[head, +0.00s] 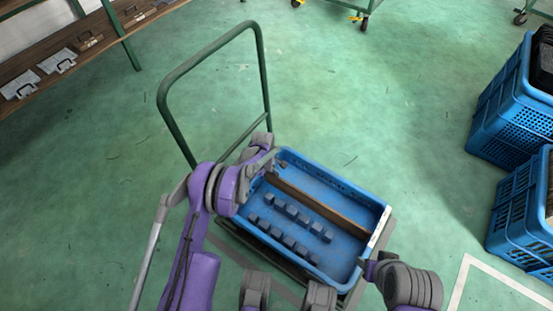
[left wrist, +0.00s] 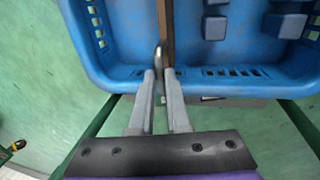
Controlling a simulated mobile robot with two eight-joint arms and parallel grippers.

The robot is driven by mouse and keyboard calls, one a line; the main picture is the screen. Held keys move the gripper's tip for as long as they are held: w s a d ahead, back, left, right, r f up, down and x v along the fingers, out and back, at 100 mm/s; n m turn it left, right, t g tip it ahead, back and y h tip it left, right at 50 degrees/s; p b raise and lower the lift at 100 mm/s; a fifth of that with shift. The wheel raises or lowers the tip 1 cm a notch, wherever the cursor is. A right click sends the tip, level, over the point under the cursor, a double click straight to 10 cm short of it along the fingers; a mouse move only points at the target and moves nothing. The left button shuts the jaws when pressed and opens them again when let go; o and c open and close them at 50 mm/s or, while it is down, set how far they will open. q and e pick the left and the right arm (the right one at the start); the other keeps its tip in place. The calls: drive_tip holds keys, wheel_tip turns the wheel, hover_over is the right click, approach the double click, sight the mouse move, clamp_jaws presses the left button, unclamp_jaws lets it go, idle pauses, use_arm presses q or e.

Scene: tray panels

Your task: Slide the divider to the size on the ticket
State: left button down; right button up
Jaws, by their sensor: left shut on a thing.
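A blue tray (head: 340,181) sits on a cart. A brown divider (head: 318,203) runs lengthwise across its inside, and its end also shows in the left wrist view (left wrist: 166,22). My left gripper (head: 279,166) is at the divider's far-left end; in the left wrist view its two fingers (left wrist: 160,76) are closed on that end at the tray wall. A white ticket (head: 380,226) is on the tray's right end wall; its writing is too small to read. My right gripper (head: 363,264) is by the tray's near right corner, apart from the divider; its fingers are unclear.
Several blue-grey blocks (head: 291,211) stand in two rows on the near side of the divider. The far side looks empty. The cart's green handle (head: 163,100) rises behind my left arm. Blue crates (head: 508,120) stand at the right. Open floor lies beyond the tray.

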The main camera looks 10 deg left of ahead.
use_arm(q)
drive_tip(key=shift+s+a, duration=0.35)
drive_tip(key=shift+s, duration=0.5)
drive_tip(key=c, duration=0.9)
unclamp_jaws()
drive_tip(key=shift+s+a+r+p, duration=0.15)
drive_tip(key=shift+s+r+p, duration=0.25)
drive_tip(key=shift+r, duration=1.4)
drive_tip(key=shift+s+a+r+p, duration=0.1)
drive_tip(key=shift+s+r+p, duration=0.3)
drive_tip(key=shift+r, duration=1.35)
drive_tip(key=shift+s+a+r+p, duration=0.15)
drive_tip(key=shift+r+p, duration=0.4)
drive_tip(key=shift+r, duration=1.25)
